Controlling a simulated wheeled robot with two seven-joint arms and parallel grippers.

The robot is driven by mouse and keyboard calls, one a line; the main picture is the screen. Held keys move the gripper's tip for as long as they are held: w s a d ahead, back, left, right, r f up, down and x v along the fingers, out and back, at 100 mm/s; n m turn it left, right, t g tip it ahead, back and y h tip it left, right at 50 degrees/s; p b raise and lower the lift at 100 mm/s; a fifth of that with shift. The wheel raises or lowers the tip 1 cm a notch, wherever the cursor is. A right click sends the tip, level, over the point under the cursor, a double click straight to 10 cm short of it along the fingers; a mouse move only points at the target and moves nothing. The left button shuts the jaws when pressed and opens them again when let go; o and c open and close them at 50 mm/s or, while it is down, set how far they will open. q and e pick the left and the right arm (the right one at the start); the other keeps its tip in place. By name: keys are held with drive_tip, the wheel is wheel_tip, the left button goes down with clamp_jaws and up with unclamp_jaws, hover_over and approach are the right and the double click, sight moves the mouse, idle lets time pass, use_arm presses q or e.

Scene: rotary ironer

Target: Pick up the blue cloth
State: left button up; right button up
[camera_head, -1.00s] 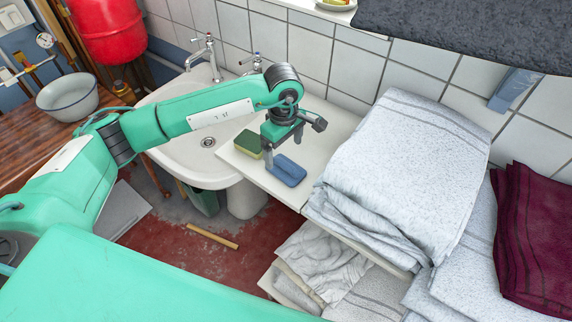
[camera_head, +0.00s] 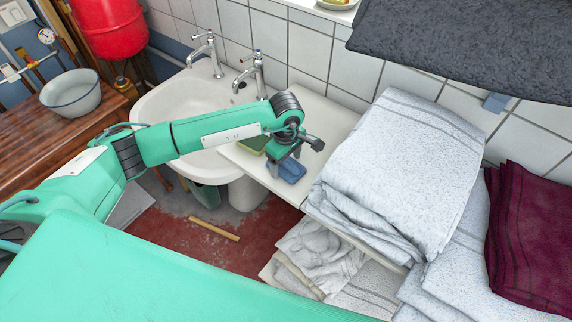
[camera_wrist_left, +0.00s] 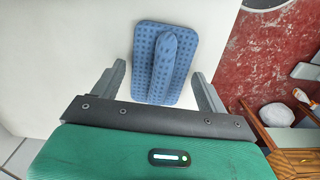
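The blue cloth (camera_head: 292,173) lies on the white ledge beside the sink, partly hidden by my left gripper in the head view. In the left wrist view the blue cloth (camera_wrist_left: 147,65) is dotted, with a raised ridge along its middle. My left gripper (camera_head: 284,165) is over the cloth, pointing down. In the left wrist view the left gripper (camera_wrist_left: 161,82) is open, with one finger on each side of the cloth and a gap to the ridge. I cannot tell how far the fingertips are above the ledge. My right gripper is not in view.
A green sponge (camera_head: 252,142) sits just left of the cloth, partly hidden by my arm. The sink (camera_head: 190,105) with two taps is to the left. A stack of folded white towels (camera_head: 400,165) stands close on the right, with dark red cloth (camera_head: 530,235) beyond.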

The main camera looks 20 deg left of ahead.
sight(286, 161)
use_arm(q)
drive_tip(key=c, duration=0.7)
drive_tip(key=shift+c, duration=0.2)
drive_tip(key=shift+r, duration=0.15)
drive_tip(key=shift+r+b, duration=0.3)
drive_tip(key=shift+r, duration=0.35)
wheel_tip(286, 161, up, 18)
drive_tip(key=b, duration=0.4)
drive_tip(key=shift+r+b, duration=0.25)
drive_tip(key=shift+b, duration=0.15)
drive_tip(key=o, duration=0.4)
drive_tip(key=shift+c, duration=1.1)
